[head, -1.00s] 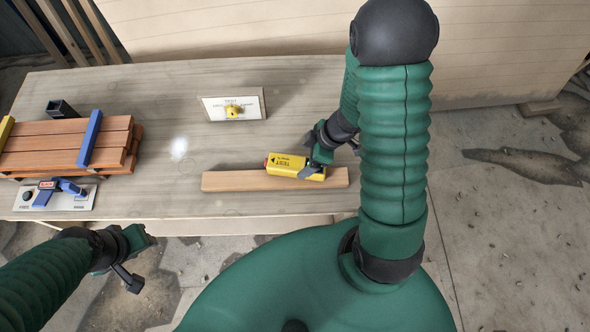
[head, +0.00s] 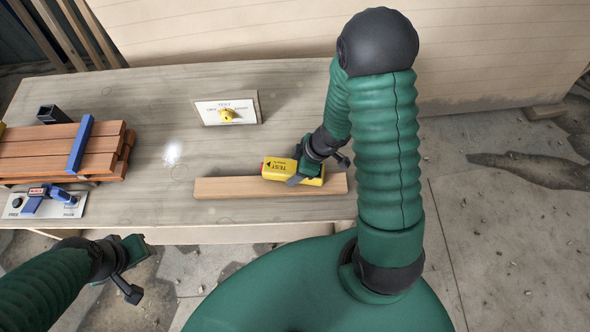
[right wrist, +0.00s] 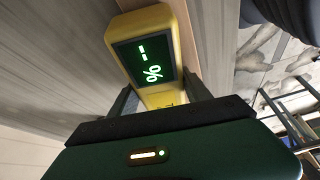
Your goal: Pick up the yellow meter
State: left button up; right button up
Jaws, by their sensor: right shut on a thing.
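The yellow meter (head: 275,170), marked TEST, lies along the wooden strip (head: 222,188) on the table. I cannot tell whether it still touches the strip. My right gripper (head: 298,177) reaches down from the far side and is shut on the meter's middle, partly covering it. In the right wrist view the meter (right wrist: 150,55) sits between the fingers, its dark display showing green dashes and a percent sign. My left gripper (head: 134,268) hangs off the table's front edge at the lower left, its fingers apart and empty.
Stacked reddish boards (head: 50,155) with a blue clamp (head: 80,145) lie at the left, near a blue-handled plate (head: 45,205). The table (head: 160,120) is bare between the boards and the strip.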

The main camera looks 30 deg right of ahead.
jog(key=shift+w+a+r, duration=0.1)
jog(key=shift+a, duration=0.45)
grip_shut()
